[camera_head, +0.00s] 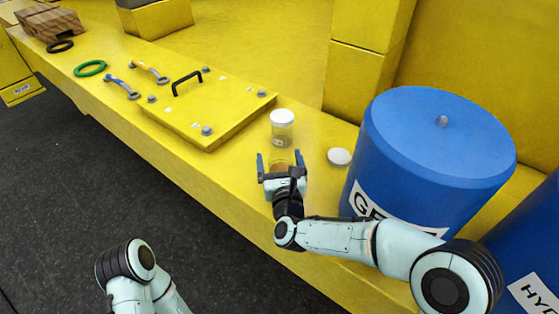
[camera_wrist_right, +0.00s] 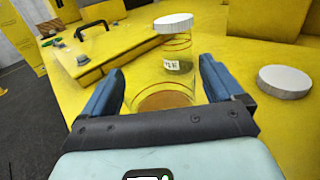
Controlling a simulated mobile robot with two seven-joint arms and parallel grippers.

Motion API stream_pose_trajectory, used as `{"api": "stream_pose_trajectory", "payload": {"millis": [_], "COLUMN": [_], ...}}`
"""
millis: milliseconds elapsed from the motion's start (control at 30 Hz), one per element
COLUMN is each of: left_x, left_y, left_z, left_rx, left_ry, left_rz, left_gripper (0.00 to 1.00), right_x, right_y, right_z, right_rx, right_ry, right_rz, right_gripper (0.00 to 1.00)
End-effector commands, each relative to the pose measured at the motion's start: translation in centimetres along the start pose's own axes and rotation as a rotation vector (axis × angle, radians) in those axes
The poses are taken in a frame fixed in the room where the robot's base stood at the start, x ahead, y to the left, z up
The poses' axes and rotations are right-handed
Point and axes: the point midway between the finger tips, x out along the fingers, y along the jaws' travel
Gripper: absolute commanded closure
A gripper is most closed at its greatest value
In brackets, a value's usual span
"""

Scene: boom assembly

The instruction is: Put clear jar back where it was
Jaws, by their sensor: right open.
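A clear open jar (camera_wrist_right: 160,98) with amber contents stands on the yellow ledge, upright and without a lid. In the head view, this open jar (camera_head: 279,167) is partly hidden by my right gripper (camera_head: 280,160). In the wrist view, my right gripper (camera_wrist_right: 162,72) is open, with one blue finger on each side of the jar. I cannot tell whether either finger touches it. A second clear jar (camera_head: 282,131), with a white lid and a small label, stands just behind; it also shows in the wrist view (camera_wrist_right: 176,62). My left gripper is out of the head view.
A loose white lid (camera_head: 339,156) lies on the ledge to the right, near a large blue drum (camera_head: 435,140). A yellow hatch plate (camera_head: 208,108) with a black handle and bolts lies to the left. Beyond it are blue and orange handles and a green ring (camera_head: 90,69).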

Motion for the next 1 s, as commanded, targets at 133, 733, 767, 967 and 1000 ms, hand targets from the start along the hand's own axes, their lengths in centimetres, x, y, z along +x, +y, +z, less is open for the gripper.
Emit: {"api": "stream_pose_trajectory", "payload": {"millis": [133,733,767,967,1000], "left_x": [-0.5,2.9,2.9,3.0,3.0], "left_y": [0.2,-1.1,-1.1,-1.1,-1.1], "left_z": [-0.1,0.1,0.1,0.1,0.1], "left_rx": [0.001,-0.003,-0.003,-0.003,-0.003], "left_ry": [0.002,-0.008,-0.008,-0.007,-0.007], "left_rz": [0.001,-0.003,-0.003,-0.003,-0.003], "left_gripper": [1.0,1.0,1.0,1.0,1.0], "right_x": [0.0,-10.9,-11.2,-12.1,-12.1], "right_y": [0.0,0.0,0.0,0.0,0.0], "right_z": [0.3,0.1,0.1,0.2,0.2], "right_rx": [0.0,-0.001,-0.001,0.0,0.0], "right_ry": [0.0,-0.001,-0.001,0.0,0.0], "right_rz": [0.0,0.001,0.001,0.0,0.0], "right_gripper": [0.06,0.06,0.06,0.06,0.06]}}
